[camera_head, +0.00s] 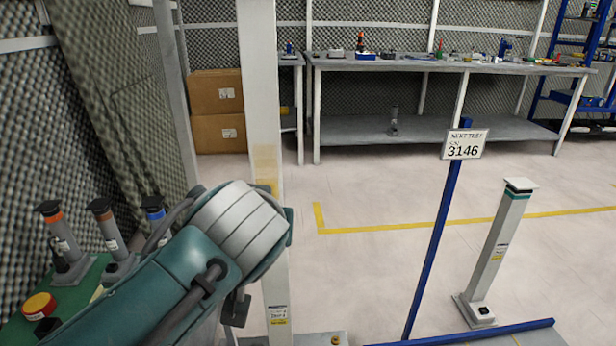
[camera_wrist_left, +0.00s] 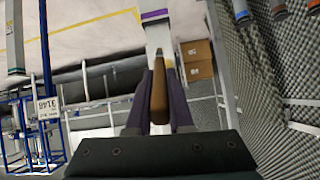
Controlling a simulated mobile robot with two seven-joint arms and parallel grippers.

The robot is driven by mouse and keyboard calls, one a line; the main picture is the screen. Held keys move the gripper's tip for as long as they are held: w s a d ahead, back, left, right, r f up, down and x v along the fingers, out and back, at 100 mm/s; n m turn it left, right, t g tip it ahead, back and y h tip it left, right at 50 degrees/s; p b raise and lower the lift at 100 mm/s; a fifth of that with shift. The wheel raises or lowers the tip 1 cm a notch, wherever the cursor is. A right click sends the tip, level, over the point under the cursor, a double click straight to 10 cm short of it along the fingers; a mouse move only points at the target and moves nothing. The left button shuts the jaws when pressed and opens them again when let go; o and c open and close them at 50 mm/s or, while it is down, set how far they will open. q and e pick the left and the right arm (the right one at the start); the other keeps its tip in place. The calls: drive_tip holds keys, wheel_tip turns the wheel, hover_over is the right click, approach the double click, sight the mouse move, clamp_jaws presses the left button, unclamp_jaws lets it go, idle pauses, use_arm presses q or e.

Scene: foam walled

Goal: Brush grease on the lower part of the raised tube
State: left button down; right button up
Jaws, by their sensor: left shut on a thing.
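The raised tube (camera_head: 259,95) is a tall white square post left of centre in the head view, with a tan-yellow patch (camera_head: 265,165) partway down and a label low on it. In the left wrist view a white tube (camera_wrist_left: 158,35) with a purple band stands beyond the fingers. My left gripper (camera_wrist_left: 159,100) is shut on a brown, narrow tool, which looks like the brush (camera_wrist_left: 158,85). Its tip points toward the tube and overlaps it in the picture; I cannot tell whether they touch. In the head view my left wrist hides most of the gripper. My right gripper is not in view.
A blue signpost (camera_head: 435,230) and a shorter white post (camera_head: 497,250) stand at right. A workbench (camera_head: 440,66) and cartons (camera_head: 215,95) are behind; open floor lies between.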

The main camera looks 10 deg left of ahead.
use_arm(q)
drive_tip(key=shift+s+d, duration=0.25)
drive_tip(key=shift+s, duration=0.55)
drive_tip(key=shift+s+d+p, duration=0.2)
drive_tip(key=shift+s+p, duration=0.35)
drive_tip(key=shift+p, duration=0.05)
drive_tip(key=shift+s+d+p, duration=0.25)
drive_tip(key=shift+s+p, duration=0.05)
drive_tip(key=shift+s, duration=0.55)
drive_tip(key=shift+a, duration=0.1)
